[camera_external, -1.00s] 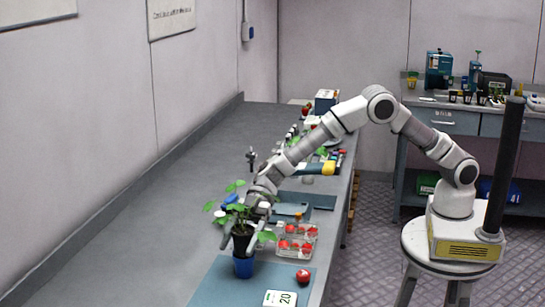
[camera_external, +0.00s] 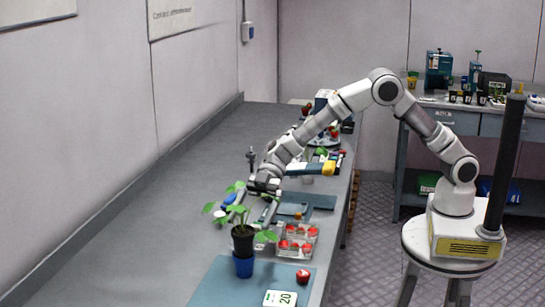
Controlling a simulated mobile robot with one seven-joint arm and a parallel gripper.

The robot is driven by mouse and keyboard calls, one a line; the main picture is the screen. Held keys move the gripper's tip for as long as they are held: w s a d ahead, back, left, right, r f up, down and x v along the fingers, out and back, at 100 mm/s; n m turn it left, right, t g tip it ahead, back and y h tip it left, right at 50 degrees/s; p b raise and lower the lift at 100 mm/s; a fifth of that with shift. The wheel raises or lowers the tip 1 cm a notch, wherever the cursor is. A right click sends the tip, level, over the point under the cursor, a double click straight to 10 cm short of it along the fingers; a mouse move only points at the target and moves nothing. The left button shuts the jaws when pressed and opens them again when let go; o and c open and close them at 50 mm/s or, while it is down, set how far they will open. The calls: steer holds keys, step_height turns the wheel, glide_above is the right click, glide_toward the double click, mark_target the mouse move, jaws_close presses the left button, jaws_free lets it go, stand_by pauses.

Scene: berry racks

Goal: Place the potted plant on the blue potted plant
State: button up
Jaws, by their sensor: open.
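The potted plant, in a dark pot (camera_external: 243,241) with green leaves (camera_external: 236,211), stands upright on top of the blue pot (camera_external: 243,266). The blue pot stands on the blue-grey mat near the front of the bench. My gripper (camera_external: 246,212) is open, behind and above the dark pot, with its fingers apart. Leaves partly hide the fingers, so I cannot tell whether any finger touches the leaves. The dark pot hides the inside of the blue pot.
A clear punnet of red berries (camera_external: 297,241) lies right of the plant. A red berry (camera_external: 303,276) and a white card marked 20 (camera_external: 280,298) lie on the mat (camera_external: 215,285). Tools and more items line the bench's right edge. The bench's left side (camera_external: 150,225) is clear.

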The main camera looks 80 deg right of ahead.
steer(key=w+d+r+m+t+h, duration=0.25)
steer(key=d+r+t, duration=0.25)
steer(key=d+r, duration=0.3)
steer(key=w+d+r+m+t+h, duration=0.25)
steer(key=d+r+t, duration=0.25)
steer(key=d+r, duration=0.3)
steer(key=s+d+r+m+t+h, duration=0.1)
steer(key=s+d+r+m+h, duration=0.15)
steer(key=d, duration=0.35)
steer(key=s+d+r+m+t+h, duration=0.1)
steer(key=s+d+r+m+h, duration=0.15)
steer(key=d, duration=0.35)
steer(key=s+d+f+m+g+h, duration=0.25)
steer(key=s+d, duration=0.25)
steer(key=s, duration=0.3)
steer(key=s+d+f+m+g+h, duration=0.1)
steer(key=s+d+m+h, duration=0.2)
steer(key=s+d, duration=0.35)
steer(key=s+a+f+g+y, duration=0.1)
steer(key=s+f+g, duration=0.1)
steer(key=s, duration=0.7)
steer(key=s+a+f+m+g+y, duration=0.1)
steer(key=s+a+f+g, duration=0.1)
steer(key=s+f, duration=0.3)
steer(key=s, duration=0.4)
steer(key=shift+a, duration=0.2)
